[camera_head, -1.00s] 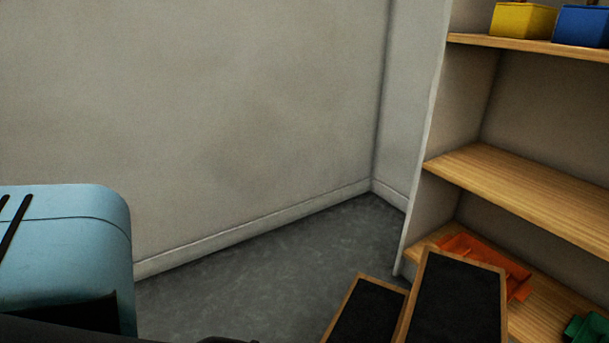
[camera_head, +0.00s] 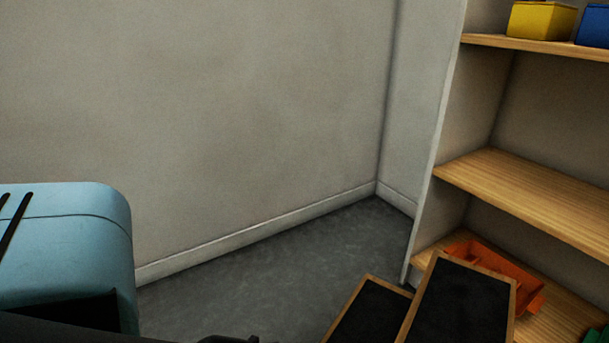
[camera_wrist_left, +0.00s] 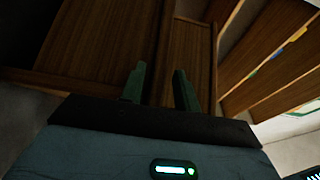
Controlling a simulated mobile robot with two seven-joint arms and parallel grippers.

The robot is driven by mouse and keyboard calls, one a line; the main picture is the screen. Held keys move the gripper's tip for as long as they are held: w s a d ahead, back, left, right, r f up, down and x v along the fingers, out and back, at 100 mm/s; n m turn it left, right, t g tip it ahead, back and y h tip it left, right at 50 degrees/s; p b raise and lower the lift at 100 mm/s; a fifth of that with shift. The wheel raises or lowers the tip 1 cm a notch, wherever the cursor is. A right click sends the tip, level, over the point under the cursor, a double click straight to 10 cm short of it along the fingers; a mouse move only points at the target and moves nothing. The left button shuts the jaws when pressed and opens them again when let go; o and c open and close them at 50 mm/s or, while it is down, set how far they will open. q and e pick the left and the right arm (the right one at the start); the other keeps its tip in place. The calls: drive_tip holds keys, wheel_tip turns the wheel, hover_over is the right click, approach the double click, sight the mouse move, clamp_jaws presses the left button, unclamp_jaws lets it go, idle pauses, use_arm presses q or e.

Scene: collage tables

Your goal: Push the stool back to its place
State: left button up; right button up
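The stool is a two-step wooden stool (camera_head: 462,302) with dark treads and light wood edges. Its upper part shows at the lower right of the head view, in front of the shelf; its lower part is cut off. In the left wrist view, brown wooden panels (camera_wrist_left: 95,45), seemingly the stool, fill the upper left and middle. My left gripper (camera_wrist_left: 159,86) has its two dark green fingers apart, pointing at this wood, with a board edge between them. Whether they touch it, I cannot tell. My right gripper is in neither view.
An open shelf (camera_head: 530,190) stands at the right, with a yellow box (camera_head: 541,21) and a blue box (camera_head: 593,29) on top and an orange tray (camera_head: 528,285) low down. Bare floor (camera_head: 260,290) lies left of the stool, up to the wall corner (camera_head: 377,185).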

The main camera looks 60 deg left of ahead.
use_arm(q)
drive_tip(key=shift+o, duration=0.9)
drive_tip(key=shift+d, duration=0.2)
drive_tip(key=p+v, duration=0.2)
drive_tip(key=v, duration=0.5)
drive_tip(key=shift+s, duration=0.4)
drive_tip(key=shift+a, duration=0.1)
